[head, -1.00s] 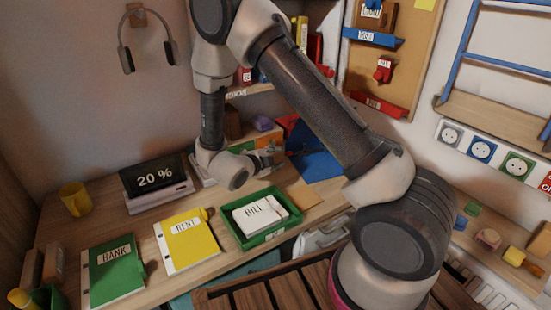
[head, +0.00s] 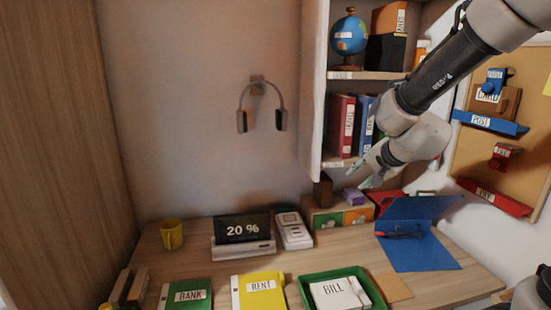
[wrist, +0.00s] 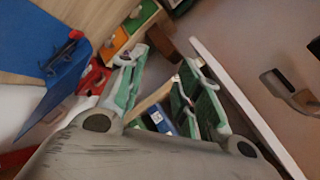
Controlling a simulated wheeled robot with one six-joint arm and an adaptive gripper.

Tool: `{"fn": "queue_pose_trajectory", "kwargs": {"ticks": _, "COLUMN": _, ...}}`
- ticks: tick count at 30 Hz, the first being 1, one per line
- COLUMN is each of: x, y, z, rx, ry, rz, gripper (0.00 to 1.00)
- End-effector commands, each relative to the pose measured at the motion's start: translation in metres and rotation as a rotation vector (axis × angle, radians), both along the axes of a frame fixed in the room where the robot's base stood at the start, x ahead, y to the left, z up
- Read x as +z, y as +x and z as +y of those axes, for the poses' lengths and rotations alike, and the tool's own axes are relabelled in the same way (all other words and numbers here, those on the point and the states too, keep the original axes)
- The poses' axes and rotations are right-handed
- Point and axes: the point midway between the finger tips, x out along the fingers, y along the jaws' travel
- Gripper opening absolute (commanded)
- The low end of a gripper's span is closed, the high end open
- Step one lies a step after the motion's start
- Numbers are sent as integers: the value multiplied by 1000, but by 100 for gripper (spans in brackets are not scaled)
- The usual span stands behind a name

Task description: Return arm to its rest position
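My gripper (head: 358,176) hangs in the air above the back of the desk, in front of the lower right part of the shelf unit. My arm reaches down to it from the upper right. In the wrist view my gripper (wrist: 165,60) has its two green-padded fingers spread apart. Nothing is held between them; a wooden edge and a blue item show in the gap, behind the fingers.
The shelf unit (head: 313,90) with books and a globe (head: 348,36) stands close to my gripper. Below are a blue folder (head: 415,250), a green tray (head: 307,274) and small drawers (head: 327,220). A pinboard (head: 520,135) is at right.

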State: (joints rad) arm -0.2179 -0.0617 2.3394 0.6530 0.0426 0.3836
Motion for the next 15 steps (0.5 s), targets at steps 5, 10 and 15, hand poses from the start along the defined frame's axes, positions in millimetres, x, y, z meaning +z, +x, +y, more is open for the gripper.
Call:
{"fn": "queue_pose_trajectory", "kwargs": {"ticks": 5, "x": 40, "y": -96, "z": -34, "rx": 310, "ry": -219, "rz": 64, "gripper": 34}}
{"fn": "queue_pose_trajectory", "kwargs": {"ticks": 10, "x": 50, "y": -192, "z": -80, "rx": 518, "ry": -455, "rz": 180, "gripper": 34}}
{"fn": "queue_pose_trajectory", "kwargs": {"ticks": 15, "x": 51, "y": -254, "z": -113, "rx": 612, "ry": -599, "rz": 287, "gripper": 34}}
